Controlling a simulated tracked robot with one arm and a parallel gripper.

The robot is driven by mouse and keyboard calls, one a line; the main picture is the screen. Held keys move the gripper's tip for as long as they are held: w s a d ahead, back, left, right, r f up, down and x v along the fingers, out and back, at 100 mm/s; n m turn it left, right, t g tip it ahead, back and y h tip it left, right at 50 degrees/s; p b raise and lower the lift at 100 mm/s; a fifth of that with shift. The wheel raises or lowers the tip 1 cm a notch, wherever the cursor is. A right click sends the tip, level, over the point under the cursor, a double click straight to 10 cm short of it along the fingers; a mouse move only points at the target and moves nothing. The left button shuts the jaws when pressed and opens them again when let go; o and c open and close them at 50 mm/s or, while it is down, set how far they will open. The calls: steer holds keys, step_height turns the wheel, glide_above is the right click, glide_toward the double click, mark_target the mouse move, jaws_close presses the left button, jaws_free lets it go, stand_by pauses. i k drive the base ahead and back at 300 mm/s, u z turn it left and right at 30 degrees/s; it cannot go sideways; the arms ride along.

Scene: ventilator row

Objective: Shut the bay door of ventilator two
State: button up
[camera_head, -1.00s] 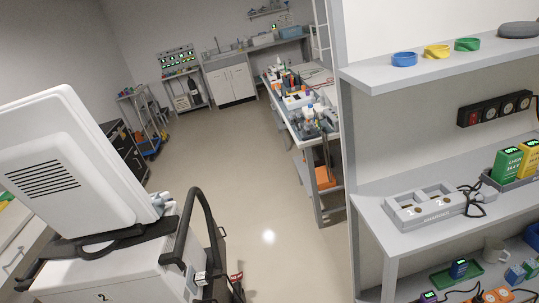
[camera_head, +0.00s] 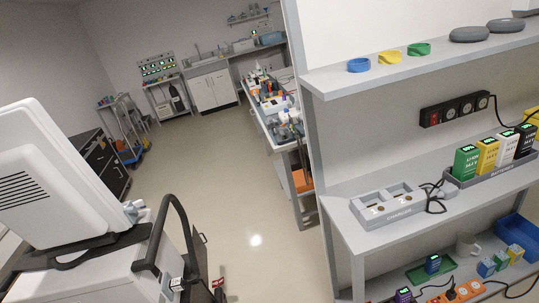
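A white ventilator (camera_head: 100,275) with a tilted screen housing (camera_head: 70,190) and a black push handle (camera_head: 175,215) stands at the lower left, seen from behind and above. Its number does not show clearly now; a "2" showed on its top a second ago. A dark panel with a small knob (camera_head: 203,238) stands out beyond its right side, partly behind the handle. It may be the bay door standing open, but I cannot tell for sure. My gripper is not in view.
A shelf unit on the right holds a charger (camera_head: 385,207), a battery tray (camera_head: 490,170) with several batteries, and coloured rings on its upper shelf (camera_head: 430,62). A workbench (camera_head: 262,115) stands behind it. The floor (camera_head: 255,205) between ventilator and shelves is clear.

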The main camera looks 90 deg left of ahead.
mark_target(201, 250)
steer(key=i, duration=1.9)
steer(key=u, duration=1.8)
steer(key=i, duration=0.1)
steer(key=u, duration=2.35)
steer(key=i, duration=1)
steer(key=z, duration=0.1)
